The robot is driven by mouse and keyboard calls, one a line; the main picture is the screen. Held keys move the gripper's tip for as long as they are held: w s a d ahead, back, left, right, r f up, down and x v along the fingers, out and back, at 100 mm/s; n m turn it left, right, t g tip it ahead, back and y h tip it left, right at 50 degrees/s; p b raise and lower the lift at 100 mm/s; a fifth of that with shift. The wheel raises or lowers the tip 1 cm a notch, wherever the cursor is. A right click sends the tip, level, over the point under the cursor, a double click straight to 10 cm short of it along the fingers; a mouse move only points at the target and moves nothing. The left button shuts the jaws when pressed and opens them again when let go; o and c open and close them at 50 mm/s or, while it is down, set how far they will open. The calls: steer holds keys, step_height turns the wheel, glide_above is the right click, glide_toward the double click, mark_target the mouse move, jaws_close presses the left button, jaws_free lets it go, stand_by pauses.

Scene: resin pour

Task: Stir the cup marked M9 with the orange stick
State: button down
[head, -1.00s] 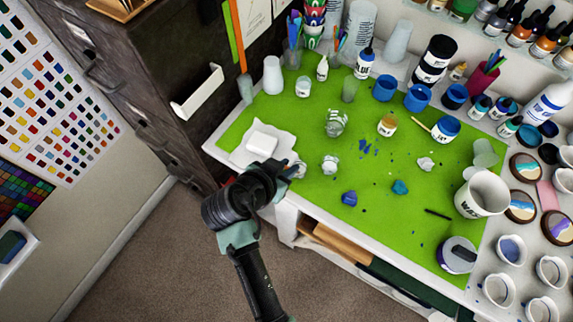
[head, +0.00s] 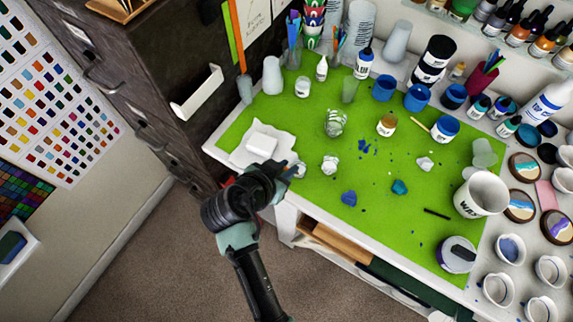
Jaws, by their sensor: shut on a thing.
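I cannot read an M9 mark on any cup. Blue-filled cups (head: 384,88) (head: 417,98) stand at the back right. Another cup (head: 445,128) there has a pale stick leaning at it.
A large white waste cup (head: 482,194) stands at the right. Bottles and small cups crowd the back and right; the mat's front middle is fairly open.

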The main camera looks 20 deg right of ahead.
step_height(320, 180, up, 6)
steer(key=s+a+p, duration=0.1)
steer(key=a+p, duration=0.1)
steer(key=p, duration=0.3)
steer(key=shift+s, duration=0.3)
stand_by(0.4)
step_height(320, 180, up, 5)
steer(key=p, duration=0.4)
steer(key=shift+p, duration=0.35)
steer(key=shift+d, duration=0.1)
